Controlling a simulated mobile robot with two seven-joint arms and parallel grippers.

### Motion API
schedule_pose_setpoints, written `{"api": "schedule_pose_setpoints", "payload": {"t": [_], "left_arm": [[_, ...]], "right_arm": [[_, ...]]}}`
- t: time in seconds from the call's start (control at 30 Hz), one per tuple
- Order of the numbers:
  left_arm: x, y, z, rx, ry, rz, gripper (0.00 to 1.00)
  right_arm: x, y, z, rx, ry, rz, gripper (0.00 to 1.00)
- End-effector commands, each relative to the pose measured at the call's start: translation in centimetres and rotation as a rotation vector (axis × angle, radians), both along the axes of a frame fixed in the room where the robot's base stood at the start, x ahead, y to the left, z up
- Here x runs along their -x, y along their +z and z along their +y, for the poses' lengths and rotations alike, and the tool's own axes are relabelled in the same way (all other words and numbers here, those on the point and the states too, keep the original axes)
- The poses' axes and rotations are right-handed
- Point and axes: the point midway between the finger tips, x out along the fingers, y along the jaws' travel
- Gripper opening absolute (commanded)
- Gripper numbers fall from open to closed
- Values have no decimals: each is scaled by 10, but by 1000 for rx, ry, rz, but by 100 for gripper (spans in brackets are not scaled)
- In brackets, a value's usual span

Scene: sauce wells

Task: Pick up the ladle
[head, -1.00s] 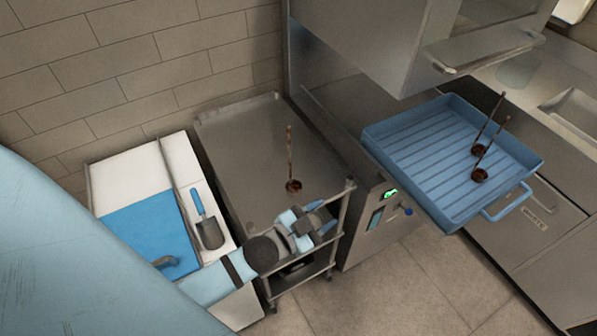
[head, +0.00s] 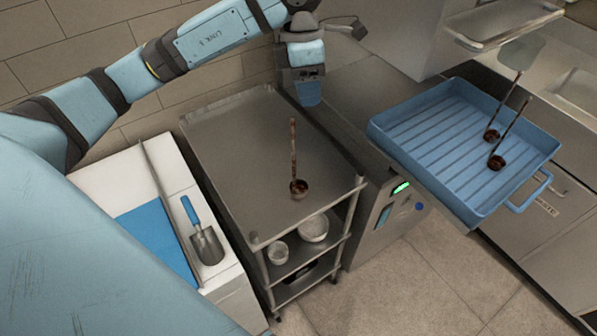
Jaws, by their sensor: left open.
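A brown ladle (head: 299,187) stands on the steel cart top (head: 235,140), its bowl down and its long handle pointing up. Two more dark ladles (head: 497,162) (head: 491,135) stand in the blue ribbed tray (head: 440,130) on the right, their handles leaning up to the right. My left gripper (head: 308,98) is open and points down near the back right of the cart. It appears above and a little right of the cart ladle's handle in the picture, apart from it. Its far finger is hidden. My right gripper is not in view.
A trowel (head: 207,244) and a blue sheet (head: 150,240) lie on the white-topped unit left of the cart. Bowls (head: 313,228) sit on the cart's lower shelf. A steel machine with a green display (head: 401,188) stands right of the cart.

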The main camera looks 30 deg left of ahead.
Motion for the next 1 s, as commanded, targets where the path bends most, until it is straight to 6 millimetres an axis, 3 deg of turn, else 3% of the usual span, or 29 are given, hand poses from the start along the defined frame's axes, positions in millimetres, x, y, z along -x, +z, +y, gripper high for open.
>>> {"api": "schedule_pose_setpoints", "payload": {"t": [0.1,0.23,0.6,0.87,1.0], "left_arm": [[-6,13,24,-119,34,-41,45],[-7,8,32,-160,48,-49,45],[-7,-56,32,-158,48,-46,45],[-7,-75,33,-156,48,-47,45],[-5,-96,36,-156,47,-45,45]], "right_arm": [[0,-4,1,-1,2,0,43],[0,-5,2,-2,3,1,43],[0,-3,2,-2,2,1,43],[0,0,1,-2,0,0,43],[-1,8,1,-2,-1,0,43]]}}
